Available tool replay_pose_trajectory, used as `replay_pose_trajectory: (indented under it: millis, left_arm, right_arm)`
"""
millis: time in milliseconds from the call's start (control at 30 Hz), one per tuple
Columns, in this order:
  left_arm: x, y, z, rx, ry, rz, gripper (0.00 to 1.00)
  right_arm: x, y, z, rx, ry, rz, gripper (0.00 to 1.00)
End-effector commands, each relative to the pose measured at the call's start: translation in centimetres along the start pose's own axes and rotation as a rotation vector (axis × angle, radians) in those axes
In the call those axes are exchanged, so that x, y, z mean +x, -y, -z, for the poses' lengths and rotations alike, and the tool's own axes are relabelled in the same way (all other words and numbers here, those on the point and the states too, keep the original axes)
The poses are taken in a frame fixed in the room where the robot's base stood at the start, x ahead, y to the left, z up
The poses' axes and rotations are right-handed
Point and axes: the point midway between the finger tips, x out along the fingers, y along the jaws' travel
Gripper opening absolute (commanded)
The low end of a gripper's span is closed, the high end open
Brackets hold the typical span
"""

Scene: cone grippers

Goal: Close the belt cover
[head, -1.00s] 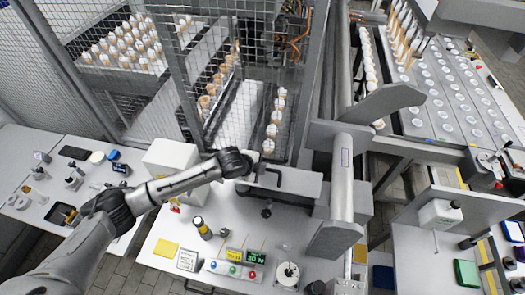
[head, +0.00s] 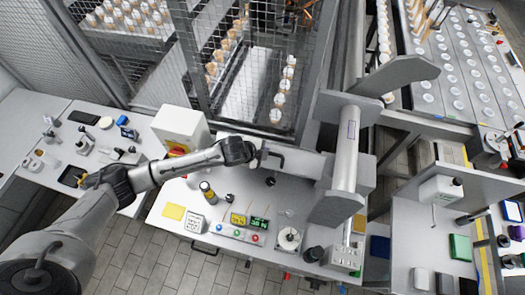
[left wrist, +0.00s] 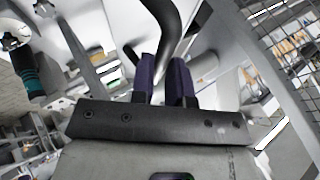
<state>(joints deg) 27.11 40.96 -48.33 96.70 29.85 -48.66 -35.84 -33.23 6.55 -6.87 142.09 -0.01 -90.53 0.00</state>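The belt cover looks to be the grey flat panel (head: 297,161) near the middle of the head view, at the back of the white worktable. A black bent handle (head: 274,156) stands at its left end. My left gripper (head: 259,155) reaches in from the left and is at this handle. In the left wrist view, the two purple finger pads (left wrist: 166,80) are close together with the curved black handle (left wrist: 178,35) running down between them, so the gripper appears shut on it. The exact contact is partly hidden. My right gripper is in neither view.
A grey cylinder between end plates (head: 346,150) stands just right of the panel. A mesh fence with a row of cones (head: 282,90) is behind it. A white box (head: 181,128) is left of it.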

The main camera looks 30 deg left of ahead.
Motion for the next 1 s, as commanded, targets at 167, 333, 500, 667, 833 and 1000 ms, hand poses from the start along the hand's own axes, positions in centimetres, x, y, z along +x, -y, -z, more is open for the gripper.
replay_pose_trajectory:
  millis: [167,333,500,667,833,1000]
  left_arm:
    - [0.0,0.0,0.0,0.000,0.001,0.001,0.33]
    - [0.0,0.1,0.0,0.000,0.000,0.001,0.40]
    - [-0.1,0.1,0.0,0.001,0.000,0.002,0.40]
    - [-1.3,0.1,-0.1,0.002,0.000,0.003,0.40]
    - [-4.1,0.1,-0.2,0.003,0.001,0.003,0.40]
    - [-7.5,-0.1,-0.1,0.003,0.001,0.001,0.40]
  right_arm:
    - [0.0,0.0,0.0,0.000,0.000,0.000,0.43]
    - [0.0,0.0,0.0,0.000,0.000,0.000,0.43]
    - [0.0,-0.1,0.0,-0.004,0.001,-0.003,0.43]
    - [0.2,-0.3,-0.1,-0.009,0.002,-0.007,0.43]
    - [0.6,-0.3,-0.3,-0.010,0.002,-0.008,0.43]
    - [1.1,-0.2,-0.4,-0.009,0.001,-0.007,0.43]
